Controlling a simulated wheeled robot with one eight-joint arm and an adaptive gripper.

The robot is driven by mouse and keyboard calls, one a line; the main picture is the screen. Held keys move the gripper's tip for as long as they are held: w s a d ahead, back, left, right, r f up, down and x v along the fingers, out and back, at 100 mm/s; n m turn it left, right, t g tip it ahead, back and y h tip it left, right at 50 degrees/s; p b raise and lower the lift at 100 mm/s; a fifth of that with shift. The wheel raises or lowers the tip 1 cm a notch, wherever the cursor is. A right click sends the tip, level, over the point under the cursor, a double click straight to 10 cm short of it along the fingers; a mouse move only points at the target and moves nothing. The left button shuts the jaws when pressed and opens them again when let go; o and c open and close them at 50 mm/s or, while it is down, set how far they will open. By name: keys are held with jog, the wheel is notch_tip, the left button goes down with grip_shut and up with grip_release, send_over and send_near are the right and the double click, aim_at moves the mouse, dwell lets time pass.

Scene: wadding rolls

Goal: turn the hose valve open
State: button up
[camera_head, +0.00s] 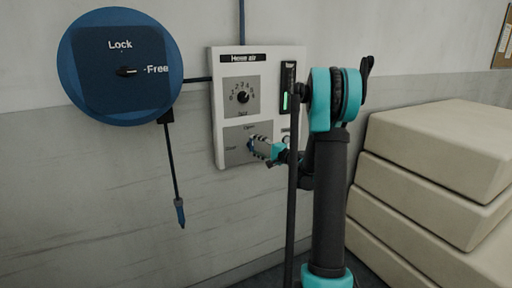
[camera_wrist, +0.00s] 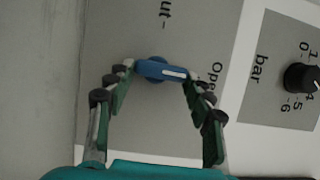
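The hose valve is a blue lever handle (camera_wrist: 158,69) with a white stripe, on a grey plate of the white wall panel (camera_head: 225,112). In the wrist view its striped end points right, towards the partly hidden "Open" label; the cut-off "Shut" label is at the top. My gripper (camera_head: 258,147) is at the panel's lower plate and hides most of the handle in the head view. In the wrist view my gripper's fingers (camera_wrist: 159,74) are spread, with a tip near each end of the handle. I cannot tell whether they touch it.
A pressure dial (camera_head: 242,97) sits above the valve, beside a green-lit gauge (camera_head: 286,100). A blue hose reel (camera_head: 120,100) marked "Lock" and "Free" hangs left, with a nozzle (camera_head: 180,213) dangling. Cream stacked blocks (camera_head: 440,140) stand right of my arm.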

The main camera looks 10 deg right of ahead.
jog(key=o, duration=0.4)
jog(key=shift+o, duration=0.2)
jog(key=shift+s+d, duration=0.1)
jog(key=v, duration=1.1)
jog(key=shift+s+d, duration=0.3)
jog(key=s+a+f+n+g+h, duration=0.2)
jog(key=s+a+f+n+g, duration=0.15)
jog(key=s+a+f, duration=0.35)
jog(key=s+a+f+n+g+h, duration=0.25)
jog(key=s+a+g, duration=0.2)
jog(key=s, duration=0.45)
jog(key=s+d+f+n+h, duration=0.2)
jog(key=s+d+f+h, duration=0.1)
jog(key=s, duration=0.5)
jog(key=s+d+f+n+g+h, duration=0.1)
jog(key=s+d+f+n+h, duration=0.1)
jog(key=s, duration=0.7)
notch_tip(320, 180, down, 3)
jog(key=shift+d+g+h, duration=0.3)
jog(key=shift+d+h, duration=0.15)
jog(key=shift+h, duration=0.6)
